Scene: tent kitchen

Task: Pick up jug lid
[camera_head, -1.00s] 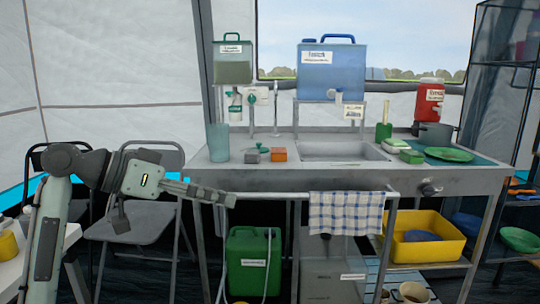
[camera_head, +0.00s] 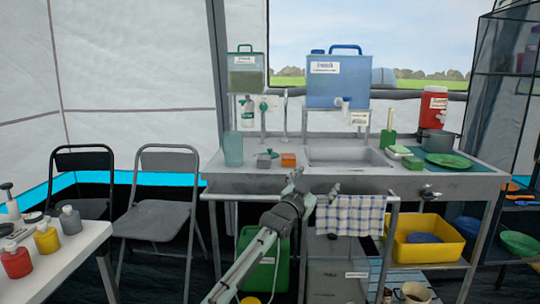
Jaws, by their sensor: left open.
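No part is clearly recognisable as a loose jug lid. A blue cap (camera_head: 317,51) sits on top of the large blue water container (camera_head: 337,82) at the back of the sink unit. A red jug (camera_head: 433,106) with a pale top stands at the back right. A clear blue-green tumbler or jug (camera_head: 233,148) stands at the counter's left end. A small green-and-grey item (camera_head: 264,160) lies to the right of it, too small to identify. My left gripper (camera_head: 314,184) is open and empty, with its fingers apart, in front of the counter's front edge. My right gripper is out of view.
The metal sink counter (camera_head: 250,183) holds an orange sponge (camera_head: 288,159), a green plate (camera_head: 449,160) and a grey pot (camera_head: 438,141). A checked towel (camera_head: 350,216) hangs in front. Folding chairs (camera_head: 158,218) and a white table (camera_head: 70,240) with small bottles stand left.

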